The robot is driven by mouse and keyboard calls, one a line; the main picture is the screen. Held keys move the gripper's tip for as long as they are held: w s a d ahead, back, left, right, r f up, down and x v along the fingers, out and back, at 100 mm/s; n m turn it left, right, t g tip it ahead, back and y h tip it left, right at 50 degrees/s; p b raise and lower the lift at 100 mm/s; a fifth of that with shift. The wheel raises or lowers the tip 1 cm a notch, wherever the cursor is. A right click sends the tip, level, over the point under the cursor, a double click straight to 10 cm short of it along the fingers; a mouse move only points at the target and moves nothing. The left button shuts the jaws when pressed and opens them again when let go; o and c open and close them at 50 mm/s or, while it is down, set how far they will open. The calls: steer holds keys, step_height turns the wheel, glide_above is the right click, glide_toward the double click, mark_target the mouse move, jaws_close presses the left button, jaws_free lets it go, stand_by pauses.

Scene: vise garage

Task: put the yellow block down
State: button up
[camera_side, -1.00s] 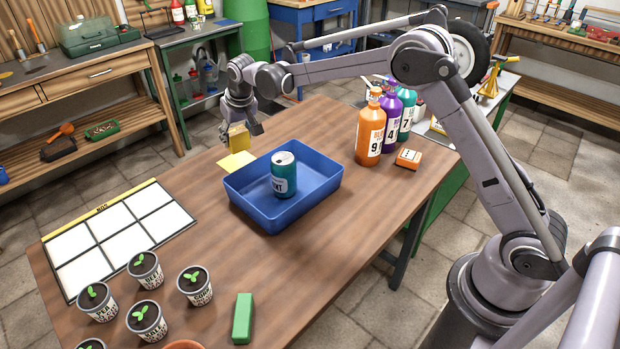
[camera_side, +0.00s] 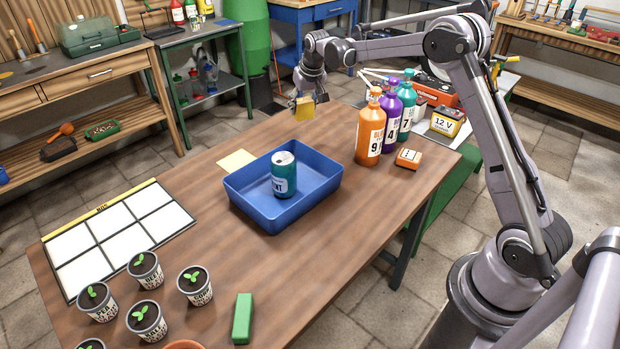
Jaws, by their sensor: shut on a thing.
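The yellow block (camera_side: 305,108) is held in my gripper (camera_side: 309,98), which is shut on it. The gripper hangs near the table's far edge, behind the blue tray and left of the bottles. The block appears to be above the table top, though the exact height is hard to tell. A pale yellow square (camera_side: 236,160) lies flat on the table, to the left of and nearer than the block, with nothing on it.
A blue tray (camera_side: 327,200) with a teal can (camera_side: 284,173) stands mid-table. An orange bottle (camera_side: 370,134), a purple bottle (camera_side: 389,125), a teal bottle (camera_side: 408,95) and an orange box (camera_side: 408,158) are on the right. A white grid board (camera_side: 119,230), several potted seedlings (camera_side: 145,271) and a green block (camera_side: 242,318) lie nearer.

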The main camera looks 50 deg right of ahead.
step_height(320, 180, down, 10)
steer(key=shift+d+r, duration=0.1)
steer(key=shift+d, duration=0.05)
stand_by(0.4)
steer(key=o, duration=1.2)
